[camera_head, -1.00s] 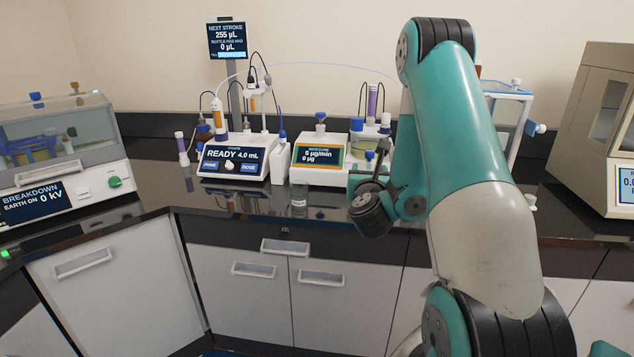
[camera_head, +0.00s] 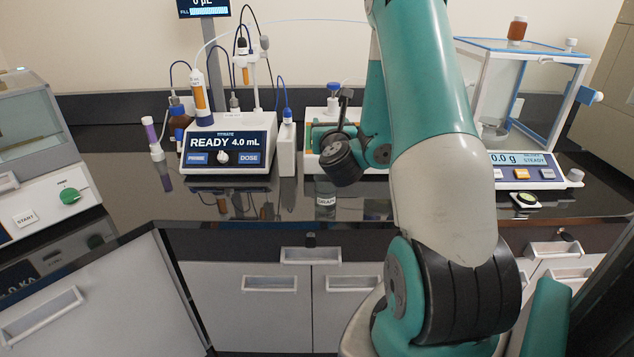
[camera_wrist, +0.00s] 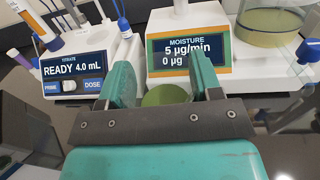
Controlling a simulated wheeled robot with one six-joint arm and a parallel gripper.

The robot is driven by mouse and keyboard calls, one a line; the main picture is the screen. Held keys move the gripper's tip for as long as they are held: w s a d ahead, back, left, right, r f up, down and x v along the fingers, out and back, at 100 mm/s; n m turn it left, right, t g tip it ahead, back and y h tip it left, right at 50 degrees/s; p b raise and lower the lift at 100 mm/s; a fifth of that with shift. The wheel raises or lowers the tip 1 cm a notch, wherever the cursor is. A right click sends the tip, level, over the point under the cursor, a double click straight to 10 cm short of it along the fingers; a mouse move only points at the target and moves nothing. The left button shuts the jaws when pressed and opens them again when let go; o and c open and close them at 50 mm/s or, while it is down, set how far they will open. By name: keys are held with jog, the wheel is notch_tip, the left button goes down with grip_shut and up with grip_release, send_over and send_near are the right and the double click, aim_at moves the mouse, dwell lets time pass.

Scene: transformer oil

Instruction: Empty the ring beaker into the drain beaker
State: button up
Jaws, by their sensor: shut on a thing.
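In the wrist view my gripper (camera_wrist: 164,80) is shut on a round thing with an olive-green face (camera_wrist: 165,95), which appears to be the ring beaker with oil in it. The gripper body hides most of it, so its tilt cannot be told. It is in front of the moisture unit.
The titrator (camera_head: 228,143) reads READY 4.0 mL, left of my wrist. The moisture unit (camera_wrist: 190,55) has a vessel of yellowish oil (camera_wrist: 268,22) on its right. A balance (camera_head: 525,170) stands to the right, with a small dish (camera_head: 527,199) before it. Bench left of the drain beaker is clear.

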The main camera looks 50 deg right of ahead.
jog(key=shift+d+f+n+t+y+b, duration=0.2)
jog(key=shift+f+n+t+y+b, duration=0.25)
jog(key=shift+b, duration=0.6)
jog(key=shift+d+f+n+t+y+b, duration=0.15)
jog(key=shift+f+n+t+y+b, duration=0.3)
jog(key=shift+b, duration=0.55)
jog(key=shift+d+f+y+b, duration=0.15)
jog(key=shift+f+y+b, duration=0.2)
jog(key=shift+b, duration=0.45)
jog(key=shift+s+f+n+y+b, duration=0.2)
jog(key=shift+n+y+b, duration=0.1)
jog(key=shift+b, duration=0.55)
jog(key=f+n+t+y+b, duration=0.1)
jog(key=b, duration=0.2)
jog(key=shift+s, duration=0.35)
jog(key=s+n+t+y+b, duration=0.1)
jog(key=b, duration=0.2)
jog(key=shift+a+f+y, duration=0.35)
jog(key=shift+a+f, duration=0.05)
jog(key=shift+s+a+n+y+b, duration=0.3)
jog(key=shift+y+b, duration=0.1)
jog(key=shift+b, duration=0.3)
jog(key=shift+r, duration=0.15)
jog(key=shift+r+p, duration=0.1)
jog(key=shift+p, duration=0.35)
jog(key=shift+p, duration=0.55)
